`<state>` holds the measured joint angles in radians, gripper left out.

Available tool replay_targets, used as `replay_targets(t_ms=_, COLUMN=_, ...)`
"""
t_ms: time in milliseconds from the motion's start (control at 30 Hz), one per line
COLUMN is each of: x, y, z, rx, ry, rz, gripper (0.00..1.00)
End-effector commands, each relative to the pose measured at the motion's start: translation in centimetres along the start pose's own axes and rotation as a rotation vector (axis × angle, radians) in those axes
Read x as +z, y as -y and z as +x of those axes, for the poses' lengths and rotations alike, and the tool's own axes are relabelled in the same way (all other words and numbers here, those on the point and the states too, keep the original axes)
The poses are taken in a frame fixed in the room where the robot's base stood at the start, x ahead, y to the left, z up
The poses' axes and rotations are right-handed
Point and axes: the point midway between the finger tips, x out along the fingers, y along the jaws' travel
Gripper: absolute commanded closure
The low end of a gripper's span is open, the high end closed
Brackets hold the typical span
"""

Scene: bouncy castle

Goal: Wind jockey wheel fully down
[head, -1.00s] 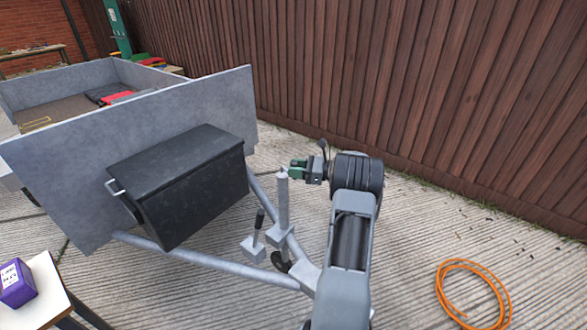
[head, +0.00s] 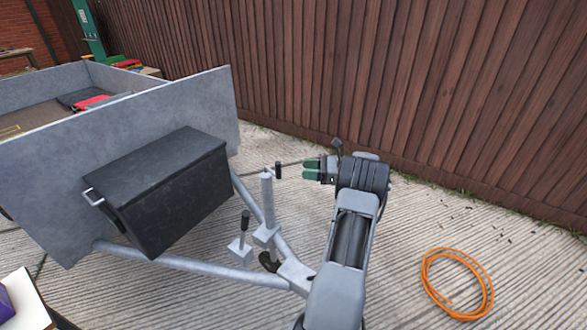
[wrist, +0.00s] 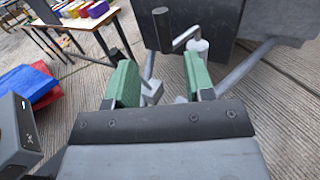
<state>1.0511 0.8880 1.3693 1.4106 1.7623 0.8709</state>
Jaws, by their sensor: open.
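The jockey wheel's grey upright tube (head: 267,200) stands at the trailer's drawbar, with its dark wheel (head: 269,262) low at the ground, partly hidden. A thin crank arm at its top carries a black grip (head: 278,171). In the wrist view the black grip (wrist: 162,28) and grey crank arm (wrist: 187,36) lie beyond the fingertips, with the tube's top (wrist: 198,47) beside them. My gripper (head: 310,168) is open and empty, right of the grip and apart from it in the head view. Its green fingers (wrist: 160,78) point toward the crank in the wrist view.
The grey trailer (head: 150,105) with a black box (head: 165,185) on its front stands left. A black-handled lever (head: 243,235) rises beside the tube. An orange cable coil (head: 457,283) lies right. A brown fence (head: 420,80) runs behind. Paving between coil and fence is clear.

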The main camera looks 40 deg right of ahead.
Motion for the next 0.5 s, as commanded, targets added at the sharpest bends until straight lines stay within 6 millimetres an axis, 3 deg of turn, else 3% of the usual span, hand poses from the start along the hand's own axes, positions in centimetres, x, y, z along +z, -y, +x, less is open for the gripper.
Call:
replay_targets(t_ms=200, x=0.0, y=0.0, z=-2.4, rx=0.000, ry=0.001, rz=0.001, gripper=0.52)
replay_targets(t_ms=500, x=0.0, y=0.0, z=-3.0, rx=0.001, ry=0.000, rz=0.001, gripper=0.52)
